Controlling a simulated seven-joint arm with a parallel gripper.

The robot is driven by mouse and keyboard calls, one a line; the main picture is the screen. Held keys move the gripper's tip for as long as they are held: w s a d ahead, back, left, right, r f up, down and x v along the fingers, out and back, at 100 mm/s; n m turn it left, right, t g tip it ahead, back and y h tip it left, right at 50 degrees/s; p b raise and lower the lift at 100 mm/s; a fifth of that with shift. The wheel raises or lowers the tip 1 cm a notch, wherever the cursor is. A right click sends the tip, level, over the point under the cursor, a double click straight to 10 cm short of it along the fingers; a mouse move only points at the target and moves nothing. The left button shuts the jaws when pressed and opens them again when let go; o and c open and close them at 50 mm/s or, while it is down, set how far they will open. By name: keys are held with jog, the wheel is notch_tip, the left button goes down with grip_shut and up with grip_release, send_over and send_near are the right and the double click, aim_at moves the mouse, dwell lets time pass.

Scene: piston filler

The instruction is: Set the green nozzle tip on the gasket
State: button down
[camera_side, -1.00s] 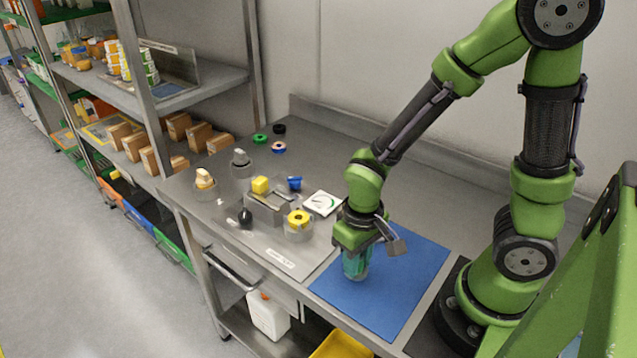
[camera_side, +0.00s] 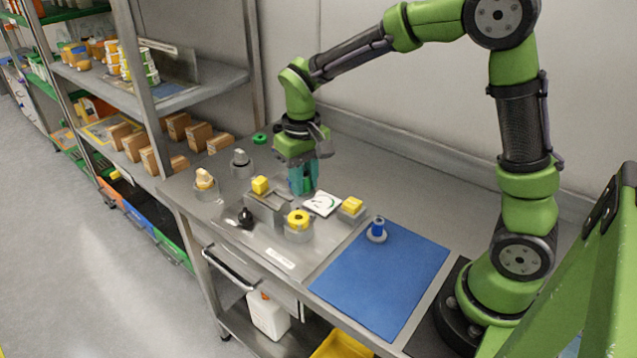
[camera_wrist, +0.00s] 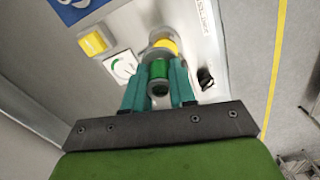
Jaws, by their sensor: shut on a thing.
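My gripper (camera_side: 303,190) is shut on the green nozzle tip (camera_wrist: 159,70), held between its teal fingers above the bench; the fingers partly hide it in the side view. The gasket appears to be the yellow ring (camera_side: 298,217) on a round grey holder near the middle of the bench. In the side view my gripper is above and behind this ring, apart from it. In the wrist view the yellow ring (camera_wrist: 166,45) shows just beyond the nozzle tip, partly hidden by it.
A grey block with a yellow piece (camera_side: 260,185), a white gauge card (camera_side: 321,204) and a yellow block (camera_side: 351,206) stand close by. A black knob (camera_side: 245,217) is left. A blue part (camera_side: 377,228) stands on the blue mat (camera_side: 370,285), otherwise clear.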

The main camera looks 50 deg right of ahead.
aim_at(299, 217)
jog(key=shift+w+r+n, duration=0.3)
jog(key=shift+w+r, duration=0.55)
jog(key=shift+w, duration=0.25)
jog(key=shift+s+f, duration=0.1)
jog(key=shift+f, duration=4.4)
jog(key=shift+f, duration=0.1)
jog(key=shift+c, duration=2.3)
grip_release()
jog(key=shift+r, duration=4.75)
